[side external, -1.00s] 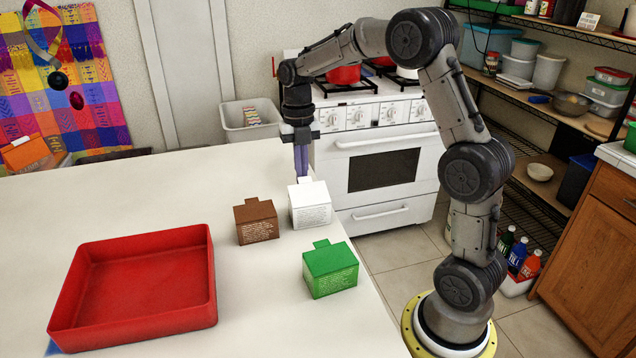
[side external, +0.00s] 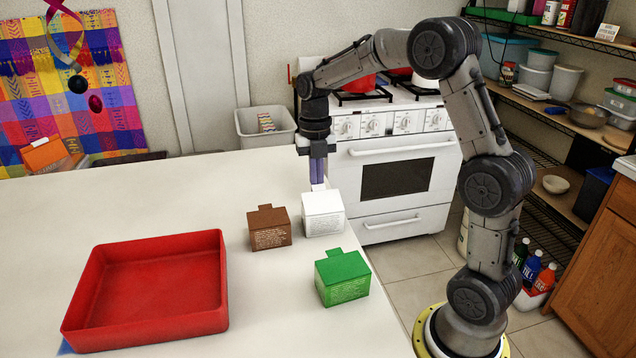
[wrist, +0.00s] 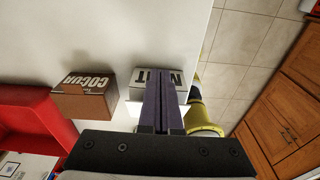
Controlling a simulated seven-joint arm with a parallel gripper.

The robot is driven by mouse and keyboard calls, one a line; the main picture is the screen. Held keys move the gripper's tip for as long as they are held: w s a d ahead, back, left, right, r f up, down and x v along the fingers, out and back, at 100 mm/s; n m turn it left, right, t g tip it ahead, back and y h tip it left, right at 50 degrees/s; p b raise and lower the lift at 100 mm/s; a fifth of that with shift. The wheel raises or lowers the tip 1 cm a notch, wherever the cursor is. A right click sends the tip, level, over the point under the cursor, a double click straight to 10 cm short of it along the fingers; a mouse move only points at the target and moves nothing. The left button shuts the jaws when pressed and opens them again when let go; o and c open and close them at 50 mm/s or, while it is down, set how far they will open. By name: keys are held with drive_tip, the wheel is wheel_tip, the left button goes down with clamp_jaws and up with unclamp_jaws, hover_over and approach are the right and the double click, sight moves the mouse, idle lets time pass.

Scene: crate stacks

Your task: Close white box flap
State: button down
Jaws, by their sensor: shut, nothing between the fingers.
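The white box (side external: 322,216) stands upright near the table's right edge. Its lid panel looks lowered, with a small tab at the far edge, partly hidden by my fingers. My gripper (side external: 318,184) points down with its fingertips just behind the box at that tab. I cannot tell whether they touch. In the wrist view, the shut purple fingers (wrist: 160,95) cross in front of the white box (wrist: 187,98), hiding the middle of its lettered face. Nothing is held.
A brown box (side external: 270,235) stands just left of the white box, and a green box (side external: 343,281) stands in front. A large red tray (side external: 215,318) lies at the left. The table (side external: 130,210) is clear behind the tray. A stove (side external: 405,178) stands beyond the table edge.

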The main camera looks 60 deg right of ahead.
wheel_tip(320, 180, up, 14)
drive_tip(key=f, duration=0.1)
drive_tip(key=r+m+t+h, duration=0.15)
drive_tip(key=m+h, duration=0.25)
drive_tip(key=m, duration=1.4)
hover_over(319, 187)
drive_tip(key=s, duration=0.2)
drive_tip(key=s+a+r+t, duration=0.2)
drive_tip(key=s+a+t, duration=0.1)
drive_tip(key=a, duration=0.2)
drive_tip(key=x, duration=1.3)
drive_tip(key=shift+d+f, duration=0.3)
drive_tip(key=shift+f, duration=0.1)
